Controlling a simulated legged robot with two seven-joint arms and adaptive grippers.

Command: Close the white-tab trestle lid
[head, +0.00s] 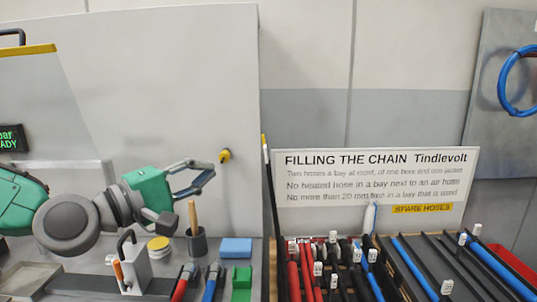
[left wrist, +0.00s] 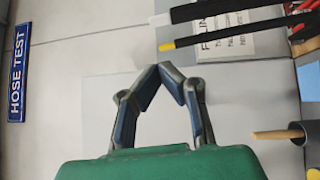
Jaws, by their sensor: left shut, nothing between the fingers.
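My left gripper (head: 210,177) is shut and empty, raised above the grey bench at the left. Its closed fingertips show in the left wrist view (left wrist: 160,70). A black bar with a white tip, probably the white-tab lid (left wrist: 205,11), shows at the top of that view, apart from my fingers. A similar black bar with a yellow tip (left wrist: 215,38) lies beside it. In the head view, thin upright bars (head: 265,155) stand at the left end of the hose trestle (head: 283,270); their tabs are too small to tell apart surely. My right gripper is not in view.
Red and blue hoses (head: 293,275) with white tags lie in black bays. A white sign (head: 375,170) stands behind them. A cup with a wooden handle (head: 196,242), a blue block (head: 236,248) and a green block (head: 242,277) stand below my gripper.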

